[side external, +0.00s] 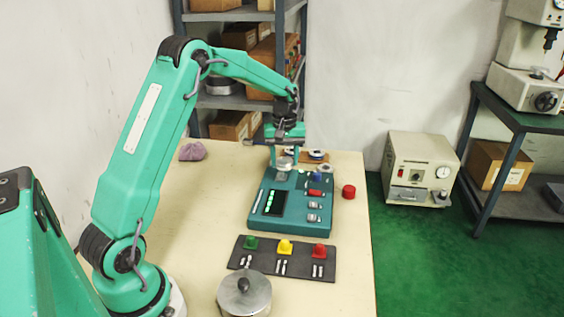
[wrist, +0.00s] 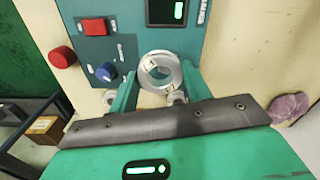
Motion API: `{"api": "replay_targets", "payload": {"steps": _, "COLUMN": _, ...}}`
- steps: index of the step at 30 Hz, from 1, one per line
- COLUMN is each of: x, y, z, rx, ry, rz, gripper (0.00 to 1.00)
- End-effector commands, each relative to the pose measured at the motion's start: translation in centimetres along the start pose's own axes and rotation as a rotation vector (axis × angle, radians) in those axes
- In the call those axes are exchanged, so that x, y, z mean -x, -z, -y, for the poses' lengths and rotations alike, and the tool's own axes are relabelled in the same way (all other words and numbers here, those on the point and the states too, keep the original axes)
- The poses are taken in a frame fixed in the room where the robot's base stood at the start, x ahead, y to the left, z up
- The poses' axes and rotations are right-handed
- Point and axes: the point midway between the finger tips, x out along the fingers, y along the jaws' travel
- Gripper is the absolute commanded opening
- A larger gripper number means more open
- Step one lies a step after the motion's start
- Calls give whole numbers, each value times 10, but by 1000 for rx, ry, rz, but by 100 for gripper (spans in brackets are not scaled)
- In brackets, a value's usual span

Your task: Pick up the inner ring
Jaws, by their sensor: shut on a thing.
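My gripper (side external: 285,168) points down over the back end of the teal device (side external: 291,222). Its two fingers are closed on opposite sides of a silver metal ring, the inner ring (side external: 285,163). In the wrist view the ring (wrist: 144,76) sits between the teal fingers of my gripper (wrist: 159,80), its round opening facing the camera. The ring appears to be above the back of the device; the exact gap below it cannot be told.
Small metal parts (side external: 317,155) lie behind the device. A red button (side external: 348,191) is to its right, a purple lump (side external: 192,151) at the back left. A dark block with coloured knobs (side external: 283,258) and a lidded metal pot (side external: 244,297) stand in front. The table's left middle is clear.

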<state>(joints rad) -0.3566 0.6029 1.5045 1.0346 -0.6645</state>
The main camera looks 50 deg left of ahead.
Motion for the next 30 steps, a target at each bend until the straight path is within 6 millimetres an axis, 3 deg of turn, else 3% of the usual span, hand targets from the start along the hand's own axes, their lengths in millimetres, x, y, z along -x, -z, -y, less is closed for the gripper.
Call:
{"api": "replay_targets", "payload": {"steps": 9, "x": 35, "y": -52, "z": -23, "rx": -2, "ry": -3, "rz": -3, "gripper": 15}}
{"api": "replay_targets", "payload": {"steps": 15, "x": 50, "y": -75, "z": -32, "rx": -2, "ry": -2, "rz": -2, "gripper": 15}}
{"api": "replay_targets", "payload": {"steps": 30, "x": 58, "y": -88, "z": -37, "rx": 1, "ry": -1, "rz": -1, "gripper": 15}}
